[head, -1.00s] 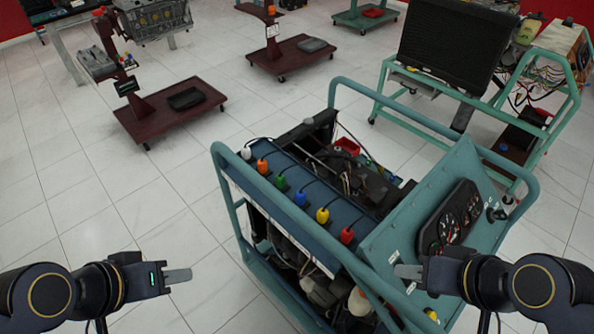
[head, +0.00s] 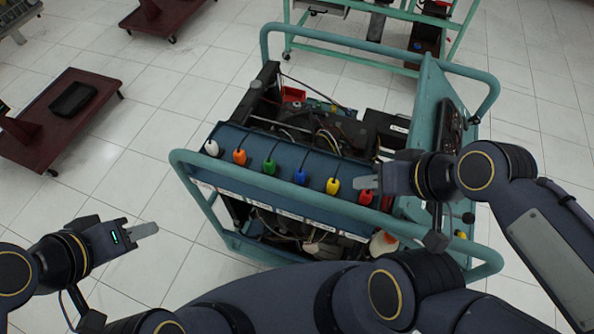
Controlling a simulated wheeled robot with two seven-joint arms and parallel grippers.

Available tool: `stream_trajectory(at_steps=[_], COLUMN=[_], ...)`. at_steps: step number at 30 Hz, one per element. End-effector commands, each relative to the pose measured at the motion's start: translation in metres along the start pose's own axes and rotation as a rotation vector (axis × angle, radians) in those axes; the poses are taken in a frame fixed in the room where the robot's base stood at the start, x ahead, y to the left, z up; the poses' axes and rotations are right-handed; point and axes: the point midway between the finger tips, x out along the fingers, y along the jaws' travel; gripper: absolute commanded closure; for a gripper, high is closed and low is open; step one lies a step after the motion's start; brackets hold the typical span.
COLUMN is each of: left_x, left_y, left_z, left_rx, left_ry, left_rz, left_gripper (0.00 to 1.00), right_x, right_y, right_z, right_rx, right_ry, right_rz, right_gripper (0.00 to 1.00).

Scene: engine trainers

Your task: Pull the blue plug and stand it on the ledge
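The blue plug (head: 300,176) sits upright in a row of coloured plugs along the engine trainer's dark blue ledge (head: 318,163). A cable runs from it. The yellow plug (head: 332,186) is to its right and the green plug (head: 269,166) to its left. My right gripper (head: 366,182) is over the ledge's right part, by the red plug (head: 366,198), right of the yellow one. My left gripper (head: 143,230) is low at left, over the floor, away from the trainer. Both show edge-on, so their finger gaps are hidden. Nothing shows held in either.
A teal tube rail (head: 262,190) runs in front of the plugs. The orange plug (head: 240,156) and white plug (head: 212,147) stand further left. The tilted gauge panel (head: 428,105) rises at right. A dark red cart (head: 70,110) stands far left, with free floor between.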

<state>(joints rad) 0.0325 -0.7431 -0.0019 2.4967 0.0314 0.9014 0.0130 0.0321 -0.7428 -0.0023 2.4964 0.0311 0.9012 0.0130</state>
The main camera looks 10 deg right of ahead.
Motion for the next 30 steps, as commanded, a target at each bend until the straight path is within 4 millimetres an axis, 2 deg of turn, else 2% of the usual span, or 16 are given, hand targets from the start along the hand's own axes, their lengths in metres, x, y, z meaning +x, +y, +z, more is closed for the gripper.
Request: stream_trajectory(at_steps=[1,3,8,11,16,22,24,27,30], left_x=[0.0,0.0,0.01,0.02,0.038,0.052,0.054,0.056,0.057], left_y=[0.0,0.0,-0.004,-0.009,-0.017,-0.024,-0.025,-0.026,-0.026], left_z=[0.0,0.0,0.005,0.01,0.019,0.026,0.027,0.028,0.029], left_rx=[0.0,0.0,0.0,0.0,0.0,0.0,0.0,0.0,0.0], left_ry=[0.0,0.0,0.0,0.0,0.0,0.0,0.0,0.0,0.0], left_rz=[0.0,0.0,0.0,0.0,0.0,0.0,0.0,0.0,0.0], left_gripper=[0.64,0.64,0.64,0.64,0.64,0.64,0.64,0.64,0.64], right_x=[0.0,0.001,0.015,0.036,0.093,0.161,0.178,0.192,0.198], right_y=[0.0,0.0,0.0,-0.002,-0.014,-0.037,-0.043,-0.049,-0.051], right_z=[0.0,-0.001,-0.011,-0.027,-0.056,-0.072,-0.074,-0.076,-0.076], right_rx=[0.0,0.003,0.056,0.129,0.263,0.374,0.397,0.419,0.429], right_ry=[0.0,-0.005,-0.083,-0.174,-0.311,-0.362,-0.359,-0.351,-0.346], right_rz=[0.0,0.0,0.009,0.044,0.185,0.38,0.429,0.475,0.493], right_gripper=[0.61,0.53,0.53,0.53,0.53,0.53,0.53,0.53,0.53])
